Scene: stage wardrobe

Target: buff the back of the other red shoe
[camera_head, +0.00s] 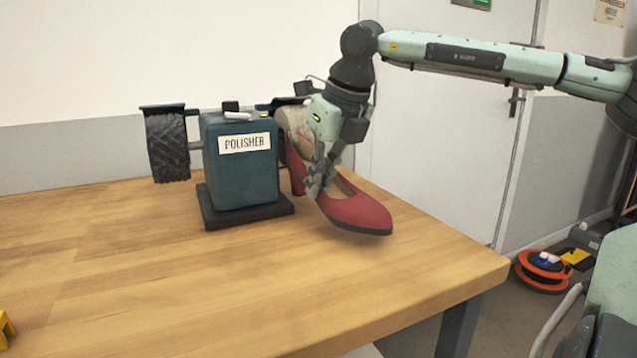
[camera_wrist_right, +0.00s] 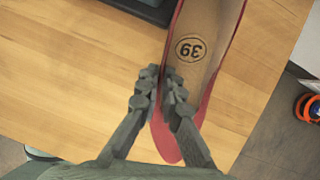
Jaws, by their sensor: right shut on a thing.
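A red high-heeled shoe (camera_head: 358,213) is held beside the polisher, its toe pointing to the front right and its heel to the back left. My right gripper (camera_head: 320,178) is shut on the shoe's side wall. The wrist view shows the fingers (camera_wrist_right: 163,92) pinching the edge of the shoe (camera_wrist_right: 232,50), whose tan insole is marked 39. The blue polisher (camera_head: 240,178) has a dark brush wheel (camera_head: 167,148) on the left and a pale wheel (camera_head: 293,118) on the right. The shoe's back is close to the pale wheel; I cannot tell if they touch. My left gripper is out of view.
The polisher's black base stands on a wooden table (camera_head: 130,260), which is mostly clear in front. A yellow object (camera_head: 6,328) shows at the left edge. On the floor at right lies an orange cable reel (camera_head: 542,270). A wall and door are behind.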

